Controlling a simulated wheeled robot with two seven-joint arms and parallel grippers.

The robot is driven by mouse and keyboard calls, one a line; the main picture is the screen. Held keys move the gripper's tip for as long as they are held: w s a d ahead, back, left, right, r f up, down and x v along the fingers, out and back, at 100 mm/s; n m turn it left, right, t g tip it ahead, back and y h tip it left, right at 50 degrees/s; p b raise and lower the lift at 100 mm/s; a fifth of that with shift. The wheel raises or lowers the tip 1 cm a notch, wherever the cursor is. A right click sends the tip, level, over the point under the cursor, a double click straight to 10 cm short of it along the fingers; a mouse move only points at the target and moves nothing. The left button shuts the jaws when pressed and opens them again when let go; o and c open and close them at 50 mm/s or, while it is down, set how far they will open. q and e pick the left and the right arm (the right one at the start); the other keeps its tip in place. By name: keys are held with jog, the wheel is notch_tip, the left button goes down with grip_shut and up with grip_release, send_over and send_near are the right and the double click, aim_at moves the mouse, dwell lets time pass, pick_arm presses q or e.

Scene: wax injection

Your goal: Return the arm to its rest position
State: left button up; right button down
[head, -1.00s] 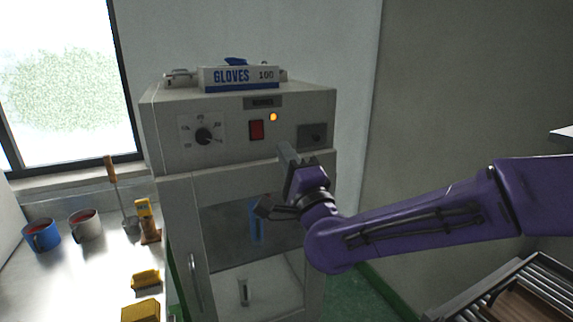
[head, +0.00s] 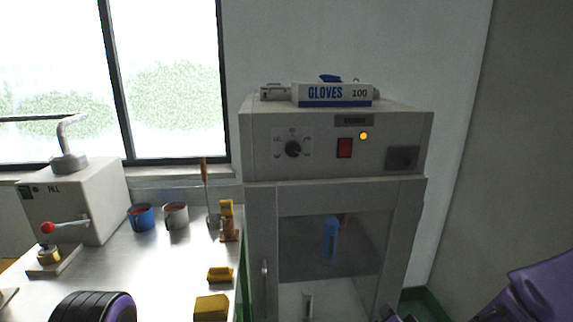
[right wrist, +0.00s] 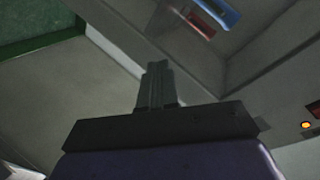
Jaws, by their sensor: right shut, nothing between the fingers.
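My right arm (head: 545,292) is purple and shows in the lower right corner of the head view, in front of the cabinet's right side and the wall. Its gripper is mostly below the picture there. In the right wrist view my right gripper (right wrist: 157,85) has its fingers together and holds nothing. The cabinet (head: 262,225) stands beyond it, and its orange lamp (right wrist: 306,125) shows at the right of the wrist view. A dark and purple part of my left arm shows at the lower left of the head view; its gripper is out of sight.
The cabinet has a dial (head: 292,149), a red switch (head: 344,148) and a glass door. A gloves box (head: 333,95) lies on top. The bench (head: 165,255) at left holds two pots, yellow blocks and a machine (head: 75,205).

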jog(key=s+d+f+n+g, duration=0.1)
jog(key=s+d+f+g, duration=0.1)
jog(key=s+f, duration=0.6)
jog(key=s+d+f+n+g+h, duration=0.1)
jog(key=s+d+f+g, duration=0.1)
jog(key=s+f+g, duration=0.3)
jog(key=s+d+f+n+g+h, duration=0.1)
jog(key=s+d+f+g, duration=0.1)
jog(key=s+f, duration=1)
jog(key=s+g, duration=0.1)
jog(key=s, duration=0.5)
jog(key=shift+d+f, duration=0.35)
jog(key=shift+f, duration=0.05)
